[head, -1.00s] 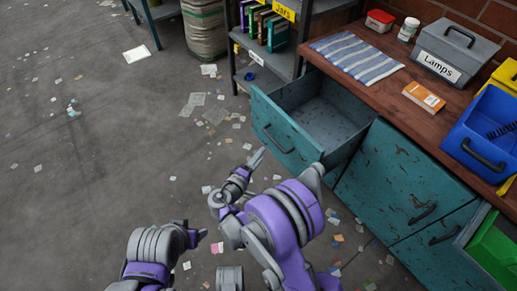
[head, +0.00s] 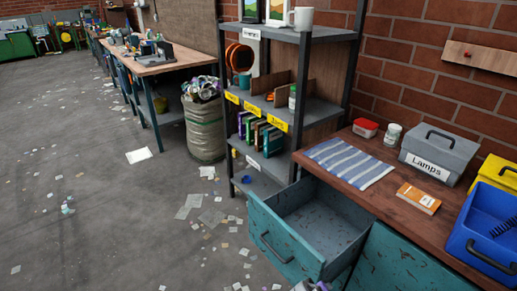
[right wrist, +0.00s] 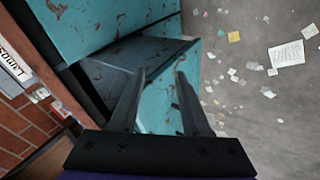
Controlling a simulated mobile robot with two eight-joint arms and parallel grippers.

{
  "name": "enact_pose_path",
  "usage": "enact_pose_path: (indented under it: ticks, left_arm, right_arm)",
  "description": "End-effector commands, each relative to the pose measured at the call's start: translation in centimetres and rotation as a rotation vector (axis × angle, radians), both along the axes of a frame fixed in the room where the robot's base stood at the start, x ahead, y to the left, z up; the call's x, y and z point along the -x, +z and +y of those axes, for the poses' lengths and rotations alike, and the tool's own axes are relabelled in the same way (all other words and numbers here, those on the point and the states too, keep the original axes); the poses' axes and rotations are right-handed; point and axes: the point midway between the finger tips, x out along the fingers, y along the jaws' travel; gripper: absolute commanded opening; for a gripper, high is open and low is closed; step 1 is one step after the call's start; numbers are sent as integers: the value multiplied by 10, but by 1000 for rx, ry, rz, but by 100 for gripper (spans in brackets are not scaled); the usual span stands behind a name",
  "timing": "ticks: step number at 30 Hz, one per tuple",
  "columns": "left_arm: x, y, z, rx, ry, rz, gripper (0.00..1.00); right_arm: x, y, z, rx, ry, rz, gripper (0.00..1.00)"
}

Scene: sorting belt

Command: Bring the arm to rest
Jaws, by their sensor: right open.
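My right gripper (right wrist: 160,74) shows in the right wrist view with its two dark fingers apart and nothing held between them. A teal surface of the worn cabinet shows behind and between the fingers. I cannot tell how far the fingers are from it. In the head view only a small grey and purple piece of my arm shows at the bottom edge, by the open drawer. My left gripper is not in view.
The empty teal drawer (head: 277,247) stands pulled out below the wooden worktop (head: 375,204). A grey Lamps box (head: 428,172) and a blue bin (head: 478,235) stand on the worktop. A shelf unit (head: 315,36) stands behind. Open floor (head: 90,220) with scattered paper lies left.

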Motion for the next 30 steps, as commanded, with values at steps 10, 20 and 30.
enact_pose_path:
  ticks: [10, 20, 30]
  left_arm:
    - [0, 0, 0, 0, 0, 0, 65]
    - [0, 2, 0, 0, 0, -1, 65]
    - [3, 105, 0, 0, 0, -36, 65]
  right_arm:
    - [116, 16, -20, -381, -203, 59, 47]
    - [176, 17, -7, -623, -324, 43, 47]
    - [175, 120, -7, -619, -305, 12, 47]
